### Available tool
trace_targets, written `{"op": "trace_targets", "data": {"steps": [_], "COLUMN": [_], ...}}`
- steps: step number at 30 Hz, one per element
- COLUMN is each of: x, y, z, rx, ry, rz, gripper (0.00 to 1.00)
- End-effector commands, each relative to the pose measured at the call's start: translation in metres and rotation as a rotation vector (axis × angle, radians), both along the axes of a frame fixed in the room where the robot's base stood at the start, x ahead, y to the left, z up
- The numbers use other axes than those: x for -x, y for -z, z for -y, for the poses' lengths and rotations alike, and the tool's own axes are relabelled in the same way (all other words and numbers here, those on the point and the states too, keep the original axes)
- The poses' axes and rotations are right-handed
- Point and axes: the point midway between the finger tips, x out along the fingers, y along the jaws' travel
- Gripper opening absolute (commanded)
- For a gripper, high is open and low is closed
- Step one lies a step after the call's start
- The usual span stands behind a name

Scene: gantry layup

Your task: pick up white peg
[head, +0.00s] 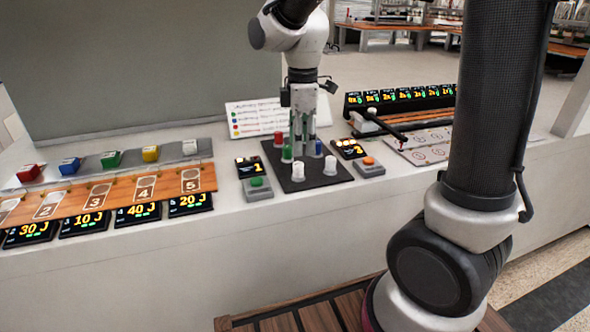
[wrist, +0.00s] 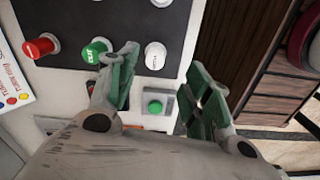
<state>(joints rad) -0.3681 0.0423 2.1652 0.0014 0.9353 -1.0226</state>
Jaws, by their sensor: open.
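Two white pegs stand upright on the black board (head: 315,180): a front-left white peg (head: 298,170) and a right white peg (head: 330,165). In the wrist view the front-left white peg (wrist: 155,55) appears in the gap between my fingertips, beyond them, and the other white peg (wrist: 161,3) is cut by the top edge. My gripper (head: 303,150) is open and empty, pointing down over the board. Its two green-padded fingers (wrist: 162,58) show on either side of the gap. Touch cannot be seen.
A red peg (head: 279,140), green peg (head: 287,153) and blue peg (head: 318,148) share the board. A green-button box (head: 258,190) and orange-button box (head: 369,165) flank it.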

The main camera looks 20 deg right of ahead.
Motion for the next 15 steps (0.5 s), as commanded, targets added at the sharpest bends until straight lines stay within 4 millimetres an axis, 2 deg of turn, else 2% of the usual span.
{"op": "trace_targets", "data": {"steps": [8, 15], "x": [0.0, -0.007], "y": [0.026, 0.062], "z": [0.0, -0.004], "rx": [0.001, 0.002], "ry": [-0.027, -0.025], "rz": [-0.003, -0.004], "gripper": [0.5, 0.5]}}
